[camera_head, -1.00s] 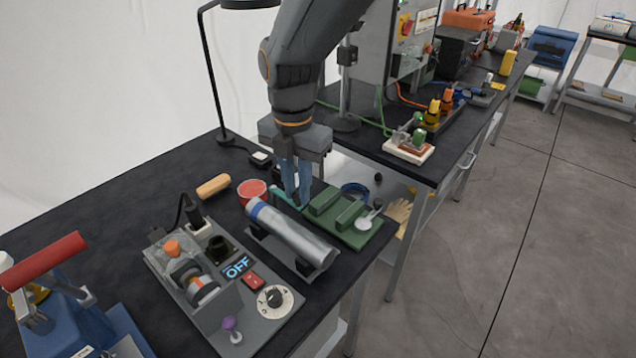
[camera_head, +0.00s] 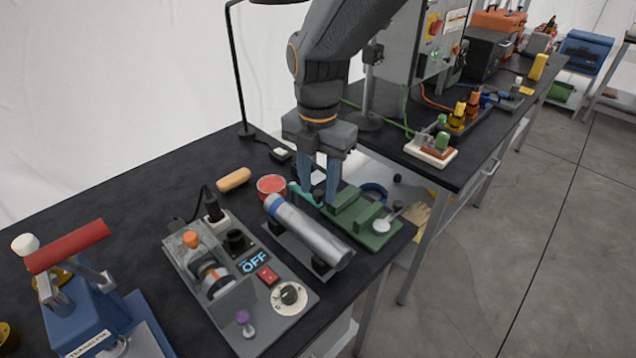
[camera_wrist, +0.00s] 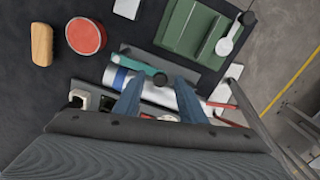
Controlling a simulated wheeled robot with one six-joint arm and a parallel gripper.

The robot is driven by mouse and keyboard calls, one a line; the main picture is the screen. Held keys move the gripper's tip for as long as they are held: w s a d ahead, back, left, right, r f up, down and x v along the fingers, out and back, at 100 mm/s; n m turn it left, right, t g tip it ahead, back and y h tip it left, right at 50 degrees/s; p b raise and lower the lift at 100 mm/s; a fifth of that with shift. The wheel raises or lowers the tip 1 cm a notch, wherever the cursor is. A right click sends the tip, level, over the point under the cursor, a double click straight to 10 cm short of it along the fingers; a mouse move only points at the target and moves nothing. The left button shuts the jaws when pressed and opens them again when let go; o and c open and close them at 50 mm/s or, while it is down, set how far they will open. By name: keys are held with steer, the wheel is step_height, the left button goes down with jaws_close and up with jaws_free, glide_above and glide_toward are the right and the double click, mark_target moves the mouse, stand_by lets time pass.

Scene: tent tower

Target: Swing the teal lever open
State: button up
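The teal lever (camera_head: 303,193) lies low between the red-topped round tin and the green fixture (camera_head: 352,212), behind the silver cylinder. In the wrist view the teal lever (camera_wrist: 136,65) runs slanting to a dark round end (camera_wrist: 160,79). My gripper (camera_head: 319,197) points down at the lever, its fingers close around the lever's end region. In the wrist view my gripper (camera_wrist: 160,82) shows a clear gap between its fingers, with the dark end between the tips. I cannot tell whether either finger touches it.
The silver cylinder with a blue band (camera_head: 310,236) lies on a cradle just in front. A red-topped tin (camera_head: 272,185) and a tan block (camera_head: 233,180) are to the left. A grey control panel (camera_head: 240,290) showing OFF stands in front. The table's back left is clear.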

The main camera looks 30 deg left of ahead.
step_height(320, 180, up, 8)
steer(key=b, duration=0.2)
stand_by(0.3)
steer(key=shift+f, duration=0.1)
steer(key=w+d+f+m, duration=0.25)
steer(key=d+m, duration=0.25)
steer(key=d, duration=0.3)
steer(key=w+d+f+m, duration=0.1)
steer(key=w+d+m, duration=0.3)
steer(key=d+m, duration=0.3)
steer(key=w+d+f+m, duration=0.2)
steer(key=w+d+m, duration=0.15)
steer(key=d, duration=0.55)
steer(key=s+d+f+m, duration=0.2)
steer(key=s+d+m, duration=0.1)
steer(key=d+m, duration=0.4)
steer(key=s+d+f+m, duration=0.2)
steer(key=d+m, duration=0.4)
steer(key=d, duration=0.2)
steer(key=s+d+f+m+t, duration=0.1)
steer(key=s+d+f+m, duration=0.1)
steer(key=d+m, duration=0.5)
steer(key=shift+s+d+f+m, duration=0.2)
steer(key=shift+s+d+m, duration=0.15)
steer(key=shift+s+d, duration=0.5)
